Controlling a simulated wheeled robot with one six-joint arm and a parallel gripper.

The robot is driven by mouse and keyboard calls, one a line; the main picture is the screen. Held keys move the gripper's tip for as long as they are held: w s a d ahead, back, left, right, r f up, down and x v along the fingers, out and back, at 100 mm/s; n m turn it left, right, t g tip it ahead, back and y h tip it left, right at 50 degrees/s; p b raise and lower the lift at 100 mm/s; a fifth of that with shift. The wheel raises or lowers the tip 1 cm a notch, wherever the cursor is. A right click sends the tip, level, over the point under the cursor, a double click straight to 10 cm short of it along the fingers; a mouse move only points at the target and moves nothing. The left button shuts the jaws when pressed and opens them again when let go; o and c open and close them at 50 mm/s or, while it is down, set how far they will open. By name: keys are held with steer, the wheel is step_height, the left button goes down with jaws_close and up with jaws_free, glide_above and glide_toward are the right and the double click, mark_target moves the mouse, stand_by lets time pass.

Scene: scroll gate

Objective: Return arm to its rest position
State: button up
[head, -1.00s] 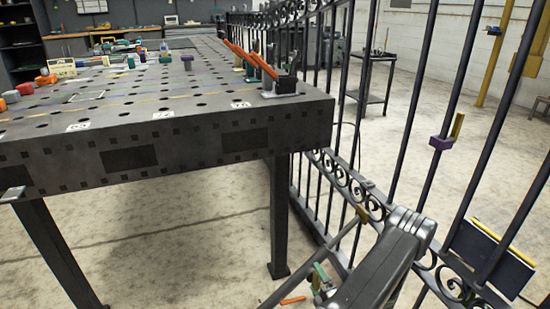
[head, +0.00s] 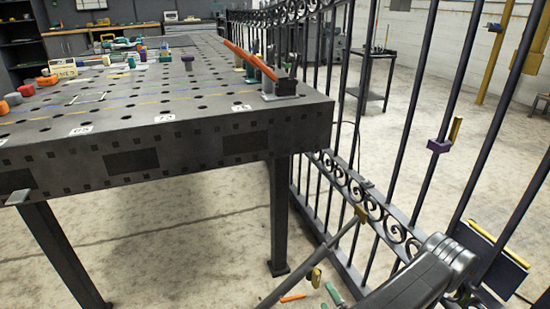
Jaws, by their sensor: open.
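My arm (head: 428,275) shows at the lower right as a thick grey link with a rounded top end. It stands in front of the lower part of the scroll gate (head: 345,178) and hides some of it. My gripper is not in view, so what its jaws do cannot be seen. The dark metal gate runs from the back middle to the lower right, with upright bars and scrolls. A dark panel with a yellow top strip (head: 498,243) is at the gate's right.
A perforated dark worktable (head: 150,115) fills the left, with orange-handled clamps (head: 250,62) at its right corner. A diagonal bar (head: 318,255) rises toward the gate. Orange (head: 292,298) and green (head: 334,293) pieces lie low near my arm. Floor (head: 190,235) under the table is clear.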

mark_target(318, 283)
steer(key=v, duration=0.5)
steer(key=b+x, duration=0.2)
steer(key=x, duration=1.2)
steer(key=shift+b, duration=0.4)
steer(key=shift+s+n, duration=0.1)
steer(key=shift+n, duration=0.8)
steer(key=n+p, duration=0.1)
steer(key=n, duration=0.5)
steer(key=shift+p, duration=0.35)
steer(key=n+p, duration=0.1)
steer(key=n, duration=0.3)
steer(key=shift+r, duration=0.1)
steer(key=shift+n+p, duration=1.15)
steer(key=shift+n, duration=0.75)
steer(key=shift+s, duration=0.15)
